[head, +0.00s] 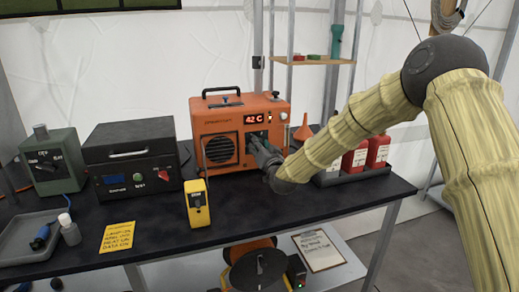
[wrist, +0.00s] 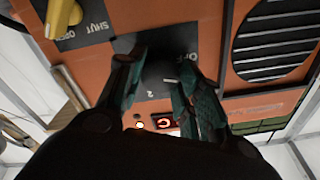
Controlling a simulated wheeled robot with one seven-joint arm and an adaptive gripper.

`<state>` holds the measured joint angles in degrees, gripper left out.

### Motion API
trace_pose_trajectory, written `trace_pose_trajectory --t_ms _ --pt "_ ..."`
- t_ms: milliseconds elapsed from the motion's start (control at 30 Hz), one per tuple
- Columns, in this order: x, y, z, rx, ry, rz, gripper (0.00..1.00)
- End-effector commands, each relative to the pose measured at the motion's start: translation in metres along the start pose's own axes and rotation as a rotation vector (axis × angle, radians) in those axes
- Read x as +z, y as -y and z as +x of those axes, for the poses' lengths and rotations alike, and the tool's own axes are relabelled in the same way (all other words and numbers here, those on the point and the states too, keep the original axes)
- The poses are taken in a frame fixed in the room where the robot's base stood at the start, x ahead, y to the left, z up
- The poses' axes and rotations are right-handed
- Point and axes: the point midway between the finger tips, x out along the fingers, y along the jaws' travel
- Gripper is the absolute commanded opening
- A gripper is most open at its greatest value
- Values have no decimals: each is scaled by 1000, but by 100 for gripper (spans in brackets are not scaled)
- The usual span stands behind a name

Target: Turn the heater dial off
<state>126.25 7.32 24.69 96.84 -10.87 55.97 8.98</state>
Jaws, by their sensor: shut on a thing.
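The orange heater (head: 215,123) stands at the back of the dark workbench. Its lit display (head: 229,119) reads 42 C. My gripper (head: 262,150) is at the right part of the heater's front, covering the dial in the head view. In the wrist view, my gripper (wrist: 160,75) is shut on the dark heater dial (wrist: 160,68), with one finger on each side. The panel around the dial carries an OFF label (wrist: 192,58) and a 2 (wrist: 150,93). A short white mark shows by the dial, but its exact setting is hard to tell.
A yellow knob (wrist: 63,15) with SHUT and OPEN labels is close to the dial. On the bench (head: 160,222) are a yellow meter (head: 197,205), a black box (head: 125,160) and a green box (head: 50,163). Red bottles (head: 378,152) stand on the right, behind my arm.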

Motion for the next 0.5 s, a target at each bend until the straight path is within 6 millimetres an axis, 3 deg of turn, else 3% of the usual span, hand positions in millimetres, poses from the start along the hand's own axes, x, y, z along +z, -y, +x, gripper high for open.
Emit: trace_pose_trajectory --t_ms 500 --pt "2 -1 0 -9 11 -289 12"
